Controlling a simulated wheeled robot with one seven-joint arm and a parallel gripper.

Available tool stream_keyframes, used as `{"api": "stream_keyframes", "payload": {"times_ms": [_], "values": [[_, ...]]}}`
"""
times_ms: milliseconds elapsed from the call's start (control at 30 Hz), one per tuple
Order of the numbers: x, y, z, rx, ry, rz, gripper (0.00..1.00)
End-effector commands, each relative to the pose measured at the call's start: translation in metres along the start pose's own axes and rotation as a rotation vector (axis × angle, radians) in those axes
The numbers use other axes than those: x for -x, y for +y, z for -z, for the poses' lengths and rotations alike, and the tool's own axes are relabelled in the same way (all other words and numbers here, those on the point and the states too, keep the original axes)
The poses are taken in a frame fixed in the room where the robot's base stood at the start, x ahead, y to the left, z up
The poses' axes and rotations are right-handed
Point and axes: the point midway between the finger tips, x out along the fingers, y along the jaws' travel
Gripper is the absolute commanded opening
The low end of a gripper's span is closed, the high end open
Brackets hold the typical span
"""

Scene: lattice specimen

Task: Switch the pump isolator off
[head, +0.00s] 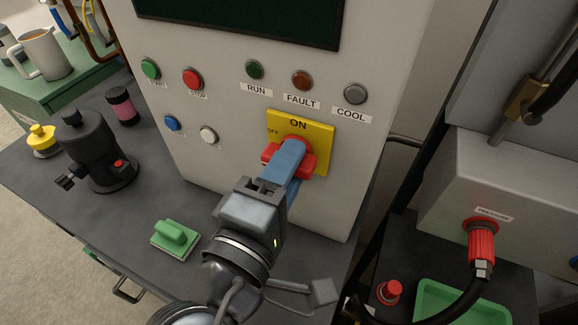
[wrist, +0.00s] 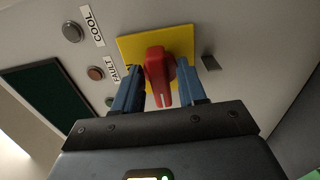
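The pump isolator is a red rotary handle (head: 309,162) on a yellow plate (head: 324,133) marked ON at the top and OFF at the left. In the head view the handle looks to lie roughly crosswise, but blue fingers hide its middle, so its exact setting is unclear. My gripper (head: 289,158) reaches it from the front. In the wrist view the red handle (wrist: 160,75) stands between the two blue fingers of my gripper (wrist: 168,78). The fingers are apart, one on each side, with gaps visible beside the handle.
START (head: 151,69) and STOP (head: 192,78) buttons, RUN, FAULT and COOL lamps (head: 355,93) share the panel. A green block with a handle (head: 175,238), a black device (head: 95,152) and a yellow knob (head: 42,140) are on the bench. A grey box with a red hose connector (head: 481,242) stands right.

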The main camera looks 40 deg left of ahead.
Motion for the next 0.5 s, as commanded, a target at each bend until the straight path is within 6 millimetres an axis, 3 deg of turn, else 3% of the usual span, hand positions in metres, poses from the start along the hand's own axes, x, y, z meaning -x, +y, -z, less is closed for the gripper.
{"api": "stream_keyframes", "payload": {"times_ms": [300, 500], "values": [[0.001, 0.000, -0.001, -0.001, -0.002, -0.001, 0.47], [0.024, -0.003, 0.000, -0.002, 0.001, 0.000, 0.47]]}}
